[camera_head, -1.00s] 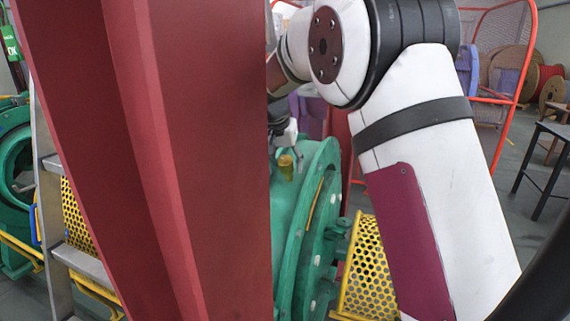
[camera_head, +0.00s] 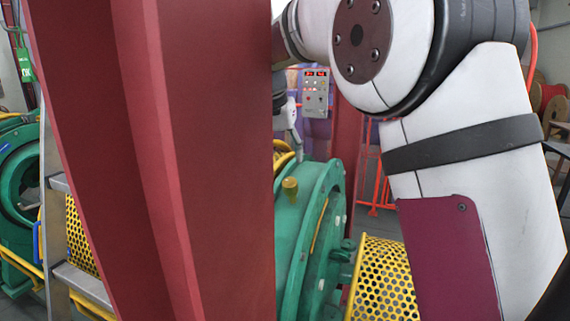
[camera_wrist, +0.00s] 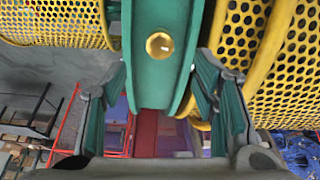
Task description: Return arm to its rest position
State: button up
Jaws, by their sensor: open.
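My arm fills the right half of the head view, bent at a large white and dark red joint. My gripper (camera_wrist: 158,62) shows in the wrist view with its two fingers wide apart and nothing between them. Beyond the fingers is a green machine ring (camera_wrist: 165,18) with a round brass knob (camera_wrist: 159,45). In the head view a small part of my gripper (camera_head: 291,118) shows above the brass knob (camera_head: 290,188) on the green drum (camera_head: 310,225), with a gap between them. A red column hides much of my forearm and wrist there.
The red column (camera_head: 205,160) stands close on the left. Yellow perforated guards (camera_head: 383,285) flank the green drum. A grey control box (camera_head: 315,92) with red displays is behind. Red railings (camera_head: 375,185) and wooden reels (camera_head: 552,105) stand further back.

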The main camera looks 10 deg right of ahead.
jog(key=shift+r, duration=0.15)
jog(key=s+d+r+n+y, duration=0.1)
jog(key=s+d+n, duration=0.1)
jog(key=s, duration=0.8)
jog(key=s+d+r+n+y, duration=0.1)
jog(key=s+r, duration=0.1)
jog(key=s, duration=0.8)
jog(key=s+f+n, duration=0.1)
jog(key=s+f, duration=0.2)
jog(key=s, duration=0.3)
jog(key=s+f+n, duration=0.1)
jog(key=s+f, duration=0.2)
jog(key=s, duration=0.3)
jog(key=s+f+n+t, duration=0.1)
jog(key=s+f, duration=0.2)
jog(key=s, duration=0.3)
jog(key=shift+s+f+y, duration=0.3)
jog(key=shift+s+y, duration=0.05)
jog(key=shift+y, duration=0.05)
dwell(0.7)
